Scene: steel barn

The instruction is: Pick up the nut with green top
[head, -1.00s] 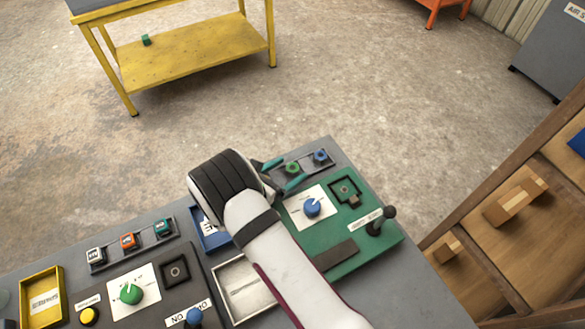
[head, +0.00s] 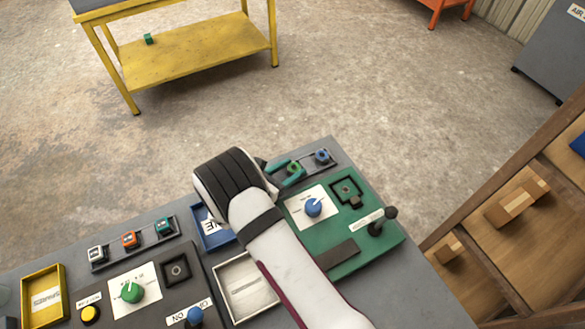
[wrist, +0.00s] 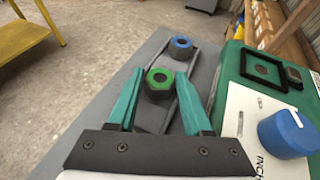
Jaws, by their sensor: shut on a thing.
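The nut with green top (wrist: 159,82) is a dark hexagonal nut with a green ring on it, at the near part of a narrow grey rack (wrist: 203,64) in the wrist view. My gripper (wrist: 157,87) has its two teal fingers on either side of this nut and is shut on it. The nut looks upright and still in the rack. In the head view the green top (head: 294,168) shows between the fingers, partly hidden by them. A similar nut with blue top (wrist: 180,47) stands farther along the same rack.
A green panel (head: 326,236) with a blue knob (head: 313,207), a black square frame and a black lever (head: 383,221) lies right of the rack. A white tray (head: 247,288) and a blue tray (head: 212,233) are nearby. Beyond the bench edge is open floor.

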